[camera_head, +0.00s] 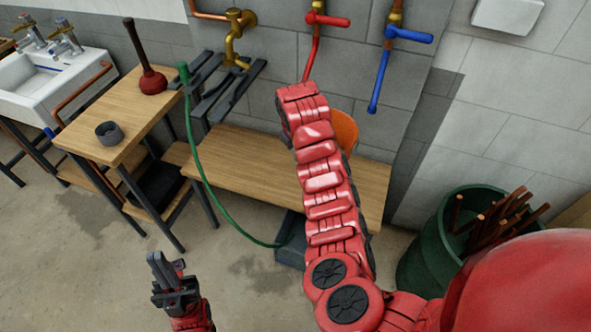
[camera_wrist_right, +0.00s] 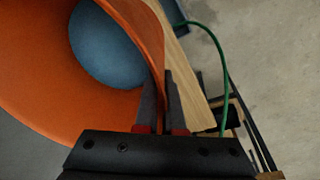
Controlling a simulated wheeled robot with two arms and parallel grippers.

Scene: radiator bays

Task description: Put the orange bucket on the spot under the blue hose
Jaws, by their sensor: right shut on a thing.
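The orange bucket (camera_head: 344,131) is above the wooden bench in the head view, mostly hidden behind my right arm. In the right wrist view my right gripper (camera_wrist_right: 166,100) is shut on the rim of the bucket (camera_wrist_right: 40,100). A round blue-grey surface (camera_wrist_right: 107,45) shows inside it. The blue hose (camera_head: 378,82) hangs from the right-hand tap, its lower end to the right of the bucket. The bench (camera_head: 240,165) runs below the taps; I cannot tell whether the bucket touches it. My left gripper (camera_head: 166,262) is open and empty, low at the left.
A red hose (camera_head: 311,55) hangs left of the blue one. A green barrel (camera_head: 430,265) of rods stands right.

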